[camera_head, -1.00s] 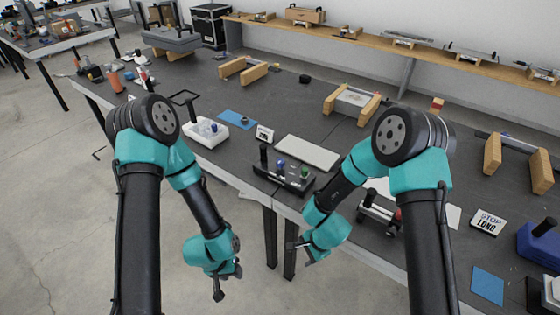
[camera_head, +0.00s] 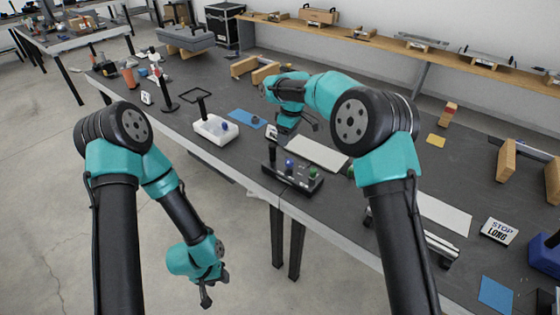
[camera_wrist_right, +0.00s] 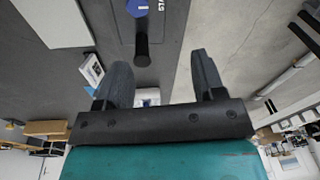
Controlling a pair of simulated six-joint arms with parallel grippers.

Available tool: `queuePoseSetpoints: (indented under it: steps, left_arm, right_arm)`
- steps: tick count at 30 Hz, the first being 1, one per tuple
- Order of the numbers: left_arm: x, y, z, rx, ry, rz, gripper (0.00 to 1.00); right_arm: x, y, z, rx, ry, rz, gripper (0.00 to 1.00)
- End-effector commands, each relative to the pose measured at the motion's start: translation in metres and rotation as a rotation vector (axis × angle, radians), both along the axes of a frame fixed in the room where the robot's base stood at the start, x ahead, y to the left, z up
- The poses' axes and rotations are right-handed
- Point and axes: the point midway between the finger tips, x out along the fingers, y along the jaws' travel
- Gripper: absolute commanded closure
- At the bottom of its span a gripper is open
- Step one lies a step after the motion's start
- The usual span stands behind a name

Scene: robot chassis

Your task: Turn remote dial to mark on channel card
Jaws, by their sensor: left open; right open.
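A black control box (camera_head: 292,178) stands at the table's front edge, with an upright black lever (camera_head: 272,160), a blue knob (camera_head: 289,163) and a green knob (camera_head: 312,173). A small white card (camera_head: 271,132) stands behind it, partly covered by my right gripper (camera_head: 298,129); its mark is unreadable. The right gripper is open and empty, above the table behind the box. In the right wrist view, its fingers (camera_wrist_right: 160,68) are apart, with the black lever (camera_wrist_right: 142,47), a blue knob (camera_wrist_right: 137,8) and a card (camera_wrist_right: 92,69) beyond them. My left gripper (camera_head: 207,292) is open and empty, off the table's front.
A white panel (camera_head: 318,154) lies behind the black box. The floor around the left gripper is clear.

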Motion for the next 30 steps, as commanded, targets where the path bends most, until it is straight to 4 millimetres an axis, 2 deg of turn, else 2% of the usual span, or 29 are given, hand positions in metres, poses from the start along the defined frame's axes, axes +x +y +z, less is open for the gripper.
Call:
queuePoseSetpoints:
  steps: [1, 3, 6, 15, 23, 30]
  left_arm:
    - [0.000, 0.000, 0.000, 0.000, 0.000, 0.000, 0.57]
    - [0.000, 0.000, 0.000, 0.000, 0.000, 0.000, 0.57]
    - [0.000, 0.000, 0.000, 0.000, 0.000, 0.000, 0.57]
    - [0.000, 0.000, 0.000, 0.000, 0.000, 0.000, 0.57]
    - [0.000, 0.000, 0.000, 0.000, 0.000, 0.000, 0.57]
    - [0.000, 0.000, 0.000, 0.000, 0.000, 0.000, 0.57]
  right_arm:
    - [0.008, -0.007, 0.014, -0.039, -0.019, 0.058, 0.37]
    - [0.015, -0.015, 0.029, -0.085, -0.032, 0.120, 0.37]
    - [0.019, -0.021, 0.038, -0.117, -0.039, 0.162, 0.37]
    - [0.019, -0.021, 0.039, -0.122, -0.038, 0.168, 0.37]
    - [0.019, -0.021, 0.025, -0.122, -0.035, 0.167, 0.37]
    - [0.018, -0.021, -0.010, -0.123, -0.035, 0.167, 0.37]
